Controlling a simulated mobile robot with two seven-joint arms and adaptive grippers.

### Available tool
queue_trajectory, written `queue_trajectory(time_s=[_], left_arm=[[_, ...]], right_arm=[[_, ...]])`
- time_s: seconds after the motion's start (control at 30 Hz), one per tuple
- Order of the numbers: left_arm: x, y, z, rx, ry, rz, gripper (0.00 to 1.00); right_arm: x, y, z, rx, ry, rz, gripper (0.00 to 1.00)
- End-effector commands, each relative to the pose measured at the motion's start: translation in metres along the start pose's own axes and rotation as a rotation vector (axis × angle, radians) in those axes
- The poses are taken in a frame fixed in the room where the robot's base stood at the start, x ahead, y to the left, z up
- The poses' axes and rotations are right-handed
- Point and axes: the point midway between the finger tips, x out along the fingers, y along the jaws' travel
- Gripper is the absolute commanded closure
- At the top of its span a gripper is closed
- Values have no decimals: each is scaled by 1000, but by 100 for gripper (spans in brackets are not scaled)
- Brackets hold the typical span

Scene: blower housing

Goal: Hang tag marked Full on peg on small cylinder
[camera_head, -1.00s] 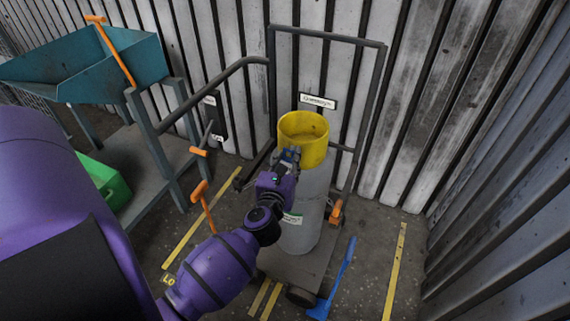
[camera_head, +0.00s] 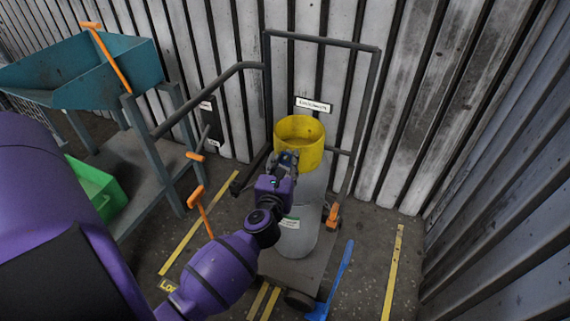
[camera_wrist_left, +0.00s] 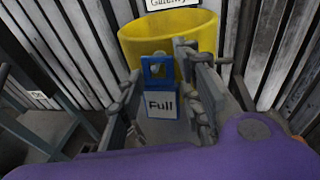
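A small cylinder (camera_head: 297,234) stands upright, grey with a yellow collar (camera_head: 303,139) around its top; the collar fills the upper middle of the left wrist view (camera_wrist_left: 185,33). A tag (camera_wrist_left: 161,104) reads "Full" on white, with a blue frame and an opening near its top. It is upright in front of the cylinder, between the fingers of my left gripper (camera_wrist_left: 163,72). The fingers look spread, one on each side of the tag. In the head view my left gripper (camera_head: 285,160) is just below the collar. The peg cannot be made out clearly. My right gripper is not in view.
The cylinder stands on a grey trolley (camera_head: 373,101) with a tall tube frame. A blue-handled tool (camera_head: 343,267) lies on the floor to its right. A teal bench (camera_head: 177,117) and a green bin (camera_head: 97,185) are at left. Corrugated walls close in behind and right.

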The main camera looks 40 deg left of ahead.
Motion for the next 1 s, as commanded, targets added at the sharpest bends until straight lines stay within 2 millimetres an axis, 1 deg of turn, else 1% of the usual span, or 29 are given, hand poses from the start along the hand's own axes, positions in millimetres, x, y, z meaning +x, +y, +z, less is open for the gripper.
queue_trajectory(time_s=[0.03,0.13,0.43,0.57,0.67,0.9,1.0], left_arm=[[0,0,0,0,0,0,59],[0,0,0,0,0,0,46],[-1,0,0,0,0,0,46],[-10,0,-1,-1,2,0,46],[-26,0,-1,-2,2,0,46],[-78,1,-1,-2,3,1,46],[-96,0,-1,-1,2,1,46]], right_arm=[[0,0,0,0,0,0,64],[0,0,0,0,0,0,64],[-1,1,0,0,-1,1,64],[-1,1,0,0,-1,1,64],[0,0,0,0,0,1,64],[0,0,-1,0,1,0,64],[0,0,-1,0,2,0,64]])
